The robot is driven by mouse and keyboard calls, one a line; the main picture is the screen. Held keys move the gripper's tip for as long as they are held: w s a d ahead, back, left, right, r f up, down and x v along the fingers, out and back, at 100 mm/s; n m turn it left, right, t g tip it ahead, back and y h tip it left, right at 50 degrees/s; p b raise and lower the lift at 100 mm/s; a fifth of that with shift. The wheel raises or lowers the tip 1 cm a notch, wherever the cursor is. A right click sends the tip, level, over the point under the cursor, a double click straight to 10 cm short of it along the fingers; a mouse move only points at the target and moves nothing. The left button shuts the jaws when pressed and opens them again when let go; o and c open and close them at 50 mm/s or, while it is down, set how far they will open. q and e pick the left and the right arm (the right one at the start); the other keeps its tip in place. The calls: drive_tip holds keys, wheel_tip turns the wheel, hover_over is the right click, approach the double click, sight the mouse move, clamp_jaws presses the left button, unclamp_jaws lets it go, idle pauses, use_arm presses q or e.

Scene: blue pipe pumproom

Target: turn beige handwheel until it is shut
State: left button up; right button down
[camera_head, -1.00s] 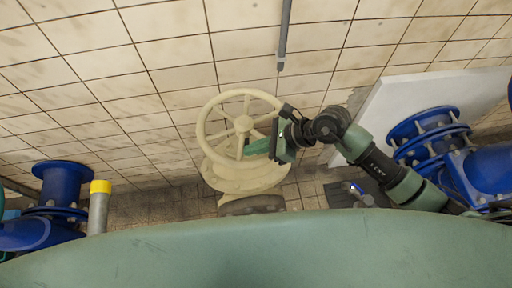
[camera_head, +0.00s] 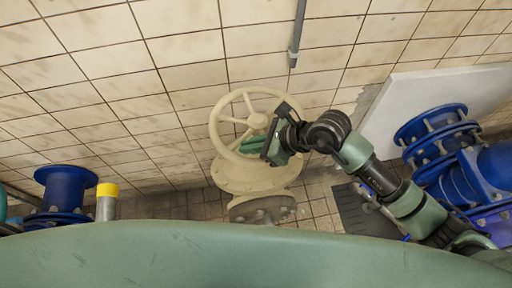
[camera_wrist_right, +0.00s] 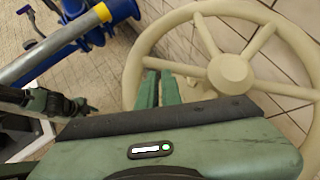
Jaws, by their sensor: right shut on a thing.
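The beige handwheel (camera_head: 217,125) is a spoked wheel with a round hub, mounted on a beige valve body (camera_head: 255,177) in front of the tiled wall. It fills the upper right of the right wrist view (camera_wrist_right: 140,52). My right gripper (camera_head: 252,146) reaches in from the right at the lower part of the wheel. In the right wrist view its fingers (camera_wrist_right: 160,88) are shut on the wheel near a spoke and the rim; the exact contact is partly hidden. Part of what looks like my left arm shows at the left edge of that view, with its jaws unclear.
Large blue flanged pipes (camera_head: 470,170) stand at the right, close to my right arm. A blue flange (camera_head: 65,185) and a grey post with a yellow cap (camera_head: 107,190) stand at the left. A thin grey pipe (camera_head: 298,30) hangs above the wheel.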

drive_tip(key=shift+a+f, duration=0.15)
drive_tip(key=shift+a, duration=0.6)
